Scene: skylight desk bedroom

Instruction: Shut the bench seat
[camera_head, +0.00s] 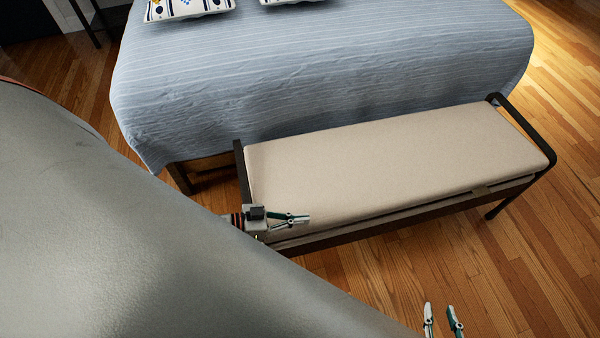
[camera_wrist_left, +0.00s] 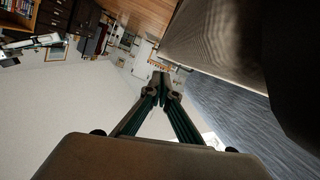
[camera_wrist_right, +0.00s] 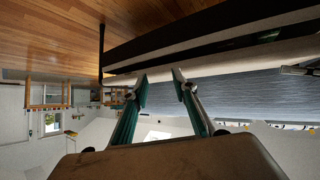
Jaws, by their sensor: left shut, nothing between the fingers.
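The bench seat (camera_head: 390,155) is a long beige cushioned top on a dark bench frame (camera_head: 400,222). It lies nearly flat, with a narrow gap along its front edge; I cannot tell if it is fully down. My left gripper (camera_head: 306,218) is shut and empty at the seat's front left corner; contact is unclear. Its closed fingers show in the left wrist view (camera_wrist_left: 161,80). My right gripper (camera_head: 443,306) is open and empty, in front of the bench, apart from it. Its spread fingers show in the right wrist view (camera_wrist_right: 160,75).
A bed with a blue striped cover (camera_head: 300,65) stands right behind the bench. The bench's dark metal end frame (camera_head: 530,125) rises at the right. The wooden floor (camera_head: 545,260) is clear in front and to the right. My grey arm fills the lower left.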

